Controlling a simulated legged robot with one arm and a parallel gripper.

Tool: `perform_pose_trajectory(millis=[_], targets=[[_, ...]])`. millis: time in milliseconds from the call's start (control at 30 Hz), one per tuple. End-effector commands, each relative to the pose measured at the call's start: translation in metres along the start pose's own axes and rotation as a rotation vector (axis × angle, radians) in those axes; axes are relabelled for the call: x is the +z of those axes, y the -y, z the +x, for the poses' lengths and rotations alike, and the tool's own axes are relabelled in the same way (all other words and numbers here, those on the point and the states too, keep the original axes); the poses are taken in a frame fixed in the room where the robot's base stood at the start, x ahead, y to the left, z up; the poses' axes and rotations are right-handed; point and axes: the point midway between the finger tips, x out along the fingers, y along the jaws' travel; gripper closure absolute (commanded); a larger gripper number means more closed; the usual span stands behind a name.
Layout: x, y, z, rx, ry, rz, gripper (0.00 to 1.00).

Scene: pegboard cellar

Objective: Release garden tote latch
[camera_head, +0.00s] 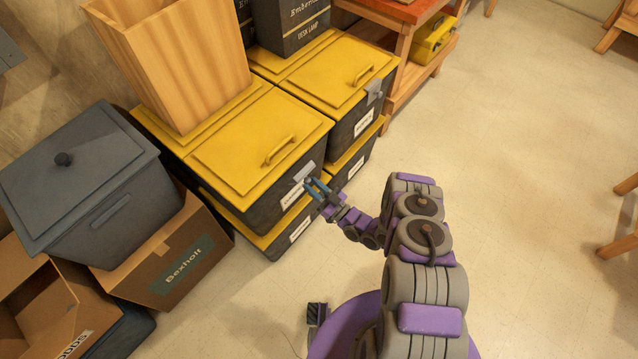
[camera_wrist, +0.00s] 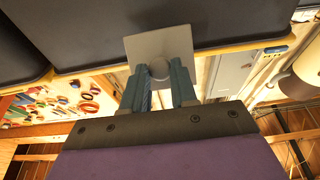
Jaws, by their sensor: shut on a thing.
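A dark grey tote with a yellow lid (camera_head: 262,145) stands on top of another in the front stack. A light grey latch plate (camera_head: 304,171) sits at its front edge, above a white label I cannot read. In the wrist view, the latch plate (camera_wrist: 176,46) has a round knob (camera_wrist: 160,69), and the tote's dark wall (camera_wrist: 90,25) lies behind it. My gripper (camera_head: 316,188) is at the latch, its two blue fingers on either side of the knob. In the wrist view my gripper (camera_wrist: 161,82) is shut on the knob. The lid lies flat on the tote.
A wooden box (camera_head: 173,62) stands on the lid's back part. A second yellow-lidded tote (camera_head: 335,72) with its own latch (camera_head: 374,90) stands to the right. A grey lidded bin (camera_head: 78,180) and cardboard boxes (camera_head: 178,258) are at left.

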Motion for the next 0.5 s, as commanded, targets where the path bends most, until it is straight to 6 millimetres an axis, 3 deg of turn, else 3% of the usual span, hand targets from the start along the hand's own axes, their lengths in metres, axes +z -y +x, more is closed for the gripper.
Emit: perform_pose_trajectory(millis=[467, 500], targets=[[-0.0015, -0.0003, 0.0018, 0.001, -0.015, -0.009, 1.00], [-0.0016, -0.0003, 0.0019, 0.001, -0.015, -0.009, 0.69]])
